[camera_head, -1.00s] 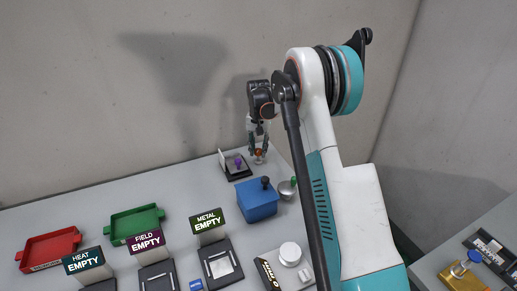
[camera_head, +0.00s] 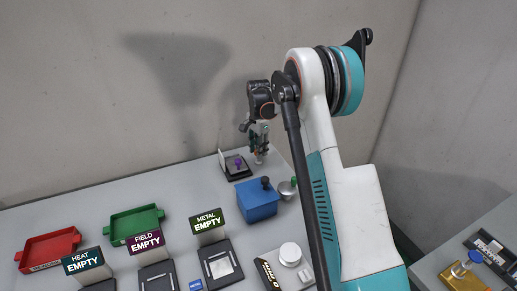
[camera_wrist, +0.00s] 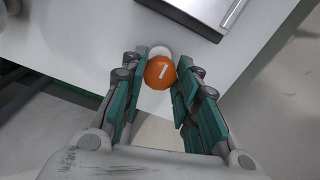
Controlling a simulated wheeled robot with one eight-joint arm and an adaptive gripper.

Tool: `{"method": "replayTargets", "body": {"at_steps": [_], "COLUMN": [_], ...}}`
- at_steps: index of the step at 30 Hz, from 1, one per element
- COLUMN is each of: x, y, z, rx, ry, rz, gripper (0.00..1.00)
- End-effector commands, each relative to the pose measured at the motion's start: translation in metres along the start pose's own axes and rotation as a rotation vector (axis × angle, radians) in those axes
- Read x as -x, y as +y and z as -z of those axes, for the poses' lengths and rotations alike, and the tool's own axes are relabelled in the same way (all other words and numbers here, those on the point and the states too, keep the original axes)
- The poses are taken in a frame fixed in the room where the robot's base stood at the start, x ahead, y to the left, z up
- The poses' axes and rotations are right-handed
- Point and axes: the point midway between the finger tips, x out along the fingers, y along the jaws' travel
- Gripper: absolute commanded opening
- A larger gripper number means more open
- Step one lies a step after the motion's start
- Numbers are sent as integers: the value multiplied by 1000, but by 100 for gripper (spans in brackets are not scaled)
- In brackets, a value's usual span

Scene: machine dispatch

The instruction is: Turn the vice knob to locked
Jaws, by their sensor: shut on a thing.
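An orange round knob (camera_wrist: 160,72) with a white line mark sits on a pale base near the table's edge. The white line is tilted in the wrist view. My gripper (camera_wrist: 158,85) is shut on the orange knob, with one green finger on each side of it. In the head view my gripper (camera_head: 259,155) points down at the table's far right corner and hides the knob. I cannot read any locked or unlocked label.
A dark plate with a purple knob (camera_head: 238,163) stands just left of my gripper. A blue box (camera_head: 257,203) and a metal bowl (camera_head: 287,190) are in front. Green (camera_head: 137,222) and red (camera_head: 48,248) trays lie left. A gold block with a blue knob (camera_head: 467,265) is on the right table.

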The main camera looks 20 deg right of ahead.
Motion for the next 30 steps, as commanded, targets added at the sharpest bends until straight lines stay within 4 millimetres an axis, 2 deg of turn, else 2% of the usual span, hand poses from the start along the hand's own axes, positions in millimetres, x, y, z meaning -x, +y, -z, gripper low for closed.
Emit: {"method": "replayTargets", "body": {"at_steps": [18,19,21,30], "x": [0,0,0,0], "y": [-1,-1,-1,0], "z": [0,0,0,0], "rx": [-39,-39,-39,-38], "ry": [0,0,0,0], "rz": [1,1,1,0], "gripper": [5,35,50,50]}}
